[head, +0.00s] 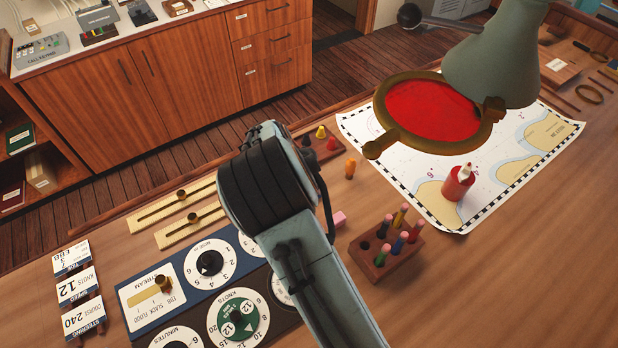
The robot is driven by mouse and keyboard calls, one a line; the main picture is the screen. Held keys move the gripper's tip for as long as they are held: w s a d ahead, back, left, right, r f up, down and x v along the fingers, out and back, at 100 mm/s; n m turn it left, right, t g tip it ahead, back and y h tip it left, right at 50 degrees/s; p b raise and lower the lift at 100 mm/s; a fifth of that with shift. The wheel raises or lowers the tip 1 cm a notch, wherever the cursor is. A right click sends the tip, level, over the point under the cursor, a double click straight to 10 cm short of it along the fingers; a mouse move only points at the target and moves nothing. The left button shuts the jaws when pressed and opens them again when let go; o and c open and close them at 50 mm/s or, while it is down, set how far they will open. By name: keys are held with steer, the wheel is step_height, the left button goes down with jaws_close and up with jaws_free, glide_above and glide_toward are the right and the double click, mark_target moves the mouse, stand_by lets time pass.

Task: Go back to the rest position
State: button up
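My arm (330,290) rises from the lower edge into the middle of the head view, with a thick dark-banded joint (262,182) at its upper end. My gripper does not show, so I cannot see its fingers or whether it holds anything. The arm hides part of the desk and the right side of the dial panel (213,262).
A lamp (495,55) with a red lens (430,112) overhangs the chart (405,172). A red bottle (458,183) stands on the chart. A wooden block (372,268) holds several coloured pegs. Number cards (77,287) sit left.

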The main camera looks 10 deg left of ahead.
stand_by(0.5)
steer(key=s+d+r+m+g, duration=0.1)
steer(key=s+d+r+g, duration=0.2)
steer(key=s, duration=0.6)
steer(key=s+d+r+m+g, duration=0.2)
steer(key=s+d+r, duration=0.15)
steer(key=s, duration=0.65)
steer(key=s+d+r+m+g, duration=0.1)
steer(key=s+d+r+g, duration=0.1)
steer(key=s+r, duration=0.5)
steer(key=s+d+r+n+t+y, duration=0.2)
steer(key=s+d+n+t+y, duration=0.1)
steer(key=d+n, duration=0.6)
steer(key=n, duration=0.3)
steer(key=shift+r+n+y, duration=0.15)
steer(key=shift+n+y, duration=0.15)
steer(key=shift+n, duration=0.1)
steer(key=shift+s+d, duration=0.1)
